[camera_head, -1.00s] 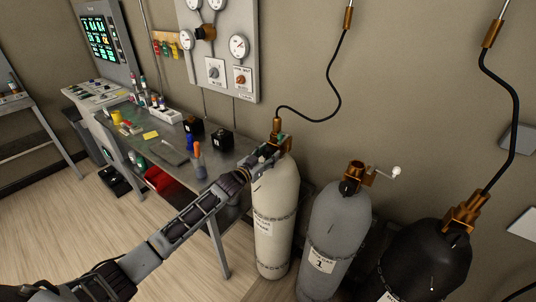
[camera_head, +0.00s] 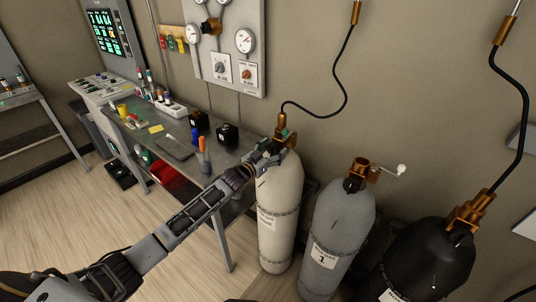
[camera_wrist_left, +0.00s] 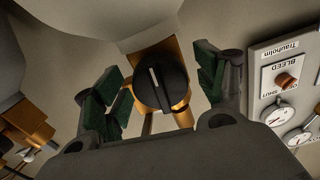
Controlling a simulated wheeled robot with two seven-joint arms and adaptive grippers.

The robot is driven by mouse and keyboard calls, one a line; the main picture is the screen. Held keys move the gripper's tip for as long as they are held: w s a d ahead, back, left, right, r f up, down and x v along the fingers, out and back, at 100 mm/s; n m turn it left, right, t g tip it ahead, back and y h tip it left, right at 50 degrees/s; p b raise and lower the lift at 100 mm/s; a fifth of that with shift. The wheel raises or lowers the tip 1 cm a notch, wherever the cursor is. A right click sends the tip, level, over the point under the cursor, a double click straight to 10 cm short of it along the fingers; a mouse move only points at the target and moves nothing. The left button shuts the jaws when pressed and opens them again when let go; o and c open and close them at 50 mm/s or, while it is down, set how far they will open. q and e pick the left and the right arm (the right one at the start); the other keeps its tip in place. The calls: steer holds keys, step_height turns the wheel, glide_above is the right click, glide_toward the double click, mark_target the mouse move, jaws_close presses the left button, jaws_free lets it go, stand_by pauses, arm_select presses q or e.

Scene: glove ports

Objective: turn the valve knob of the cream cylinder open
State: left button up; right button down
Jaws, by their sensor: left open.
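The cream cylinder (camera_head: 279,215) stands upright against the wall, with a brass valve and a hose on top. In the left wrist view its black valve knob (camera_wrist_left: 160,85), with a pale line on it, sits in front of the brass body (camera_wrist_left: 180,115). My left gripper (camera_head: 272,149) is at the valve in the head view. In the left wrist view my left gripper (camera_wrist_left: 155,90) is open, its green-padded fingers on either side of the knob with gaps showing. The fingers partly hide the valve in the head view. My right gripper is not in view.
A grey cylinder (camera_head: 337,225) and a black cylinder (camera_head: 432,262) stand to the right. A workbench (camera_head: 180,150) with bottles and boxes is to the left. A gauge panel (camera_head: 250,75) hangs on the wall above; it also shows in the left wrist view (camera_wrist_left: 262,75).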

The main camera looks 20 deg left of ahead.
arm_select(q)
steer(key=v, duration=1.1)
steer(key=shift+s+a, duration=0.15)
steer(key=shift+s, duration=0.25)
stand_by(0.4)
stand_by(0.6)
